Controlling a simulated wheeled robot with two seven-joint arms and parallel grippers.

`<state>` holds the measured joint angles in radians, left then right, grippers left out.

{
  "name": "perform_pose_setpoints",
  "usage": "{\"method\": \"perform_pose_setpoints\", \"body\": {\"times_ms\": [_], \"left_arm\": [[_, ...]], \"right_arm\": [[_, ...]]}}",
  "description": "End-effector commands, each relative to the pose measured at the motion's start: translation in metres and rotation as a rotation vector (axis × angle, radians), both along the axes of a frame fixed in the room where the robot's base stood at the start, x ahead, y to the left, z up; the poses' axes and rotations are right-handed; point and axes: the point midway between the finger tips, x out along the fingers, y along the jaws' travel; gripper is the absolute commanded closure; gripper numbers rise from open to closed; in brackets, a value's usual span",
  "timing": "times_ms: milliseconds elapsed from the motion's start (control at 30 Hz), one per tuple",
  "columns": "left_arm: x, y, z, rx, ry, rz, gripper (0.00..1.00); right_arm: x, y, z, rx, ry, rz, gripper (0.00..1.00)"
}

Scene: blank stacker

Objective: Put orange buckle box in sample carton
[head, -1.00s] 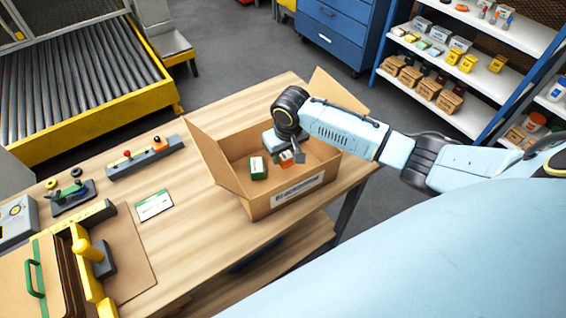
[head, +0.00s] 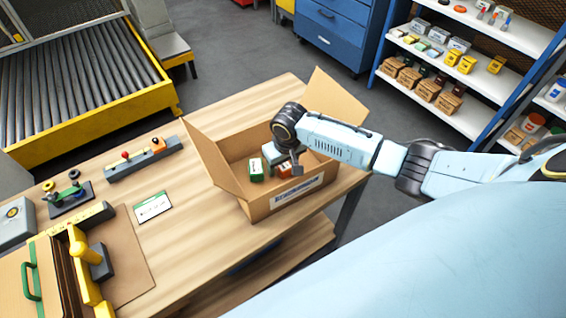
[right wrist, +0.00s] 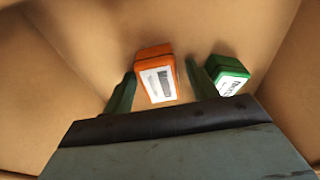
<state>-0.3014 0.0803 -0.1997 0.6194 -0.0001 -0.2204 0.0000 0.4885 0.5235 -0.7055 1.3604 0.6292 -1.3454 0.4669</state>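The sample carton (head: 262,207) is an open cardboard box with raised flaps and a white label, standing on the wooden table. The orange buckle box (head: 284,170) is inside it, low down; it also shows in the right wrist view (right wrist: 155,74) with a white label. My right gripper (head: 290,167) reaches down into the carton. In the right wrist view its fingers (right wrist: 160,82) stand on either side of the orange box, with a visible gap at the right finger, so it looks open. The box's underside is hidden. My left gripper is out of view.
A green box (head: 256,169) is in the carton beside the orange one, close to the right finger in the right wrist view (right wrist: 227,75). The carton's walls and flaps surround my gripper. A white-green card (head: 152,207) and a grey button bar (head: 143,158) lie left on the table.

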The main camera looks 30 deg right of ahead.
Motion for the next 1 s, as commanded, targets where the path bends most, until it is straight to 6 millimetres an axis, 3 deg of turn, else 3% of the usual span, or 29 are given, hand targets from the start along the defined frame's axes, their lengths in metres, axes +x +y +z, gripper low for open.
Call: {"method": "perform_pose_setpoints", "body": {"times_ms": [200,333,733,1000], "left_arm": [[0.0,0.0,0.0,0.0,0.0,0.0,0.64],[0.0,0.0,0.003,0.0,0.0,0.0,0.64],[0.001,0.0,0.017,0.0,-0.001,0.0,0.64],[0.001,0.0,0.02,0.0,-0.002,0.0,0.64]], "right_arm": [[0.0,0.0,0.001,0.0,0.0,0.0,0.42],[-0.001,0.0,0.013,0.0,-0.001,-0.001,0.42],[-0.013,0.0,0.094,0.001,-0.003,0.0,0.42],[-0.018,0.0,0.121,0.0,0.0,0.0,0.42]]}}
